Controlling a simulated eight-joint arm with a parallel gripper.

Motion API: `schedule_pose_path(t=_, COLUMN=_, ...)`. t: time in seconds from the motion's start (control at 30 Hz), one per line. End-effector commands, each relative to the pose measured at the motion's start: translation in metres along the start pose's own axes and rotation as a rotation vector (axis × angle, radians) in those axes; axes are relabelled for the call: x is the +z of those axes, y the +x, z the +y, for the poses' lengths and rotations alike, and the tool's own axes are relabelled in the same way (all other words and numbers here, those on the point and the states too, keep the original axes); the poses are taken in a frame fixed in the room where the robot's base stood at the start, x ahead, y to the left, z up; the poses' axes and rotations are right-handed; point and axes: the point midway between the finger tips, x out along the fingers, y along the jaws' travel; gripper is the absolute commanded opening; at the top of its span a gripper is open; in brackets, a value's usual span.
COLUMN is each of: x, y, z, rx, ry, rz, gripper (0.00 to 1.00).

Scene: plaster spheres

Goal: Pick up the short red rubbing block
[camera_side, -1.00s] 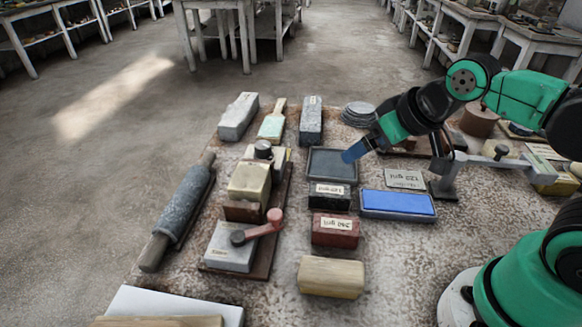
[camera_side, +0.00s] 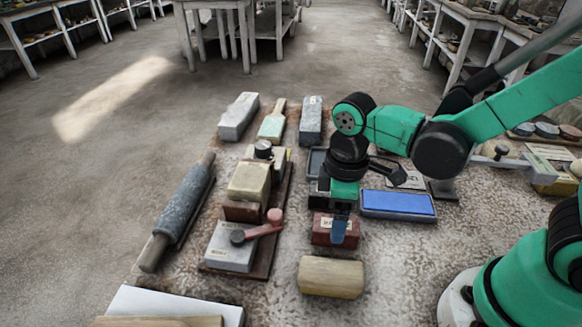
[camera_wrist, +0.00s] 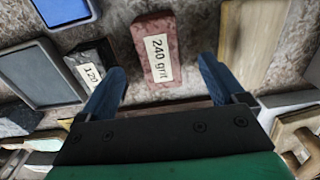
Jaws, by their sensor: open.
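The short red rubbing block (camera_side: 322,232) lies on the speckled table with a pale label on top. In the wrist view the block (camera_wrist: 140,37) shows its "240 grit" label, ahead of and between the blue fingers. My gripper (camera_side: 340,230) hangs over the block in the side view, and its fingers hide part of it. In the wrist view my gripper (camera_wrist: 162,82) is open, with nothing between the fingertips. I cannot tell the exact height of the fingertips above the block.
A dark block labelled 120 (camera_wrist: 93,68) stands close on one side of the red block. A tan wooden block (camera_side: 331,278) lies on the other side. A blue-topped stone (camera_side: 398,204) and a grey tray (camera_wrist: 40,73) are nearby.

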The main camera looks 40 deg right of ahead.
Motion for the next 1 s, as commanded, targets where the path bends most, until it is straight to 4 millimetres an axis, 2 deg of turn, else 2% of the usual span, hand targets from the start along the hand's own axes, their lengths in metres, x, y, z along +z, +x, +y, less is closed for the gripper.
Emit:
schedule_pose_path(t=0.33, x=0.0, y=0.033, z=0.0, rx=0.001, ry=0.003, rz=0.002, gripper=0.89)
schedule_pose_path(t=0.73, x=0.0, y=0.039, z=0.0, rx=0.001, ry=0.004, rz=0.002, gripper=0.89)
schedule_pose_path(t=0.77, x=0.0, y=0.039, z=0.0, rx=0.001, ry=0.004, rz=0.002, gripper=0.87)
schedule_pose_path(t=1.0, x=0.0, y=0.038, z=0.0, rx=0.001, ry=0.004, rz=0.002, gripper=0.18)
